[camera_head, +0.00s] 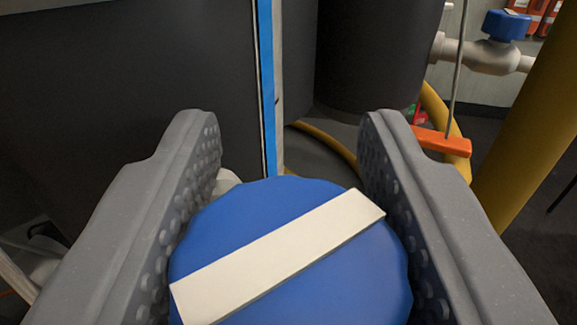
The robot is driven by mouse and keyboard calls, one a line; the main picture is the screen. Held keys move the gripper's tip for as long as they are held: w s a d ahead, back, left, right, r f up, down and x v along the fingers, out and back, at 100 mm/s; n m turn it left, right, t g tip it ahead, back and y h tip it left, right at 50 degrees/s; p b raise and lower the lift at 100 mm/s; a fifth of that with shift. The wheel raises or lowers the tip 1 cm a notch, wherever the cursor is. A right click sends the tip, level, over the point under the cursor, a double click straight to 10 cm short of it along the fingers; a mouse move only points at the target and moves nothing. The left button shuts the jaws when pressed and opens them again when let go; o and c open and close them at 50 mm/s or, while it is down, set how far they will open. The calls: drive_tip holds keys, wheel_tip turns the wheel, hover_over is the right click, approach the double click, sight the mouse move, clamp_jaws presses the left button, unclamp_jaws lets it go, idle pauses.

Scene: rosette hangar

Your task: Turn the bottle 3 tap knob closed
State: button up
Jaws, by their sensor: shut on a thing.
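A round blue tap knob (345,275) with a raised white bar (277,256) across its top fills the lower middle of the camera_head view. The bar runs slantwise, from lower left to upper right. My gripper (290,135) has its two grey, studded fingers on either side of the knob and is shut on it. A bit of pale fitting shows behind the knob at its left. The pipe below the knob is hidden. No number is readable on the knob.
Large dark cylinders (375,50) stand close behind. A second blue knob (507,25) sits on a white pipe (480,55) at upper right. A yellow post (530,120), an orange handle (440,141) and a yellow hose (330,145) are at the right and middle.

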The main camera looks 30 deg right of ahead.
idle(0.3)
drive_tip(key=o, duration=1)
drive_tip(key=b+v, duration=0.2)
drive_tip(key=v, duration=1.1)
drive_tip(key=shift+s+a, duration=0.2)
drive_tip(key=shift+s, duration=0.1)
drive_tip(key=shift+f, duration=0.1)
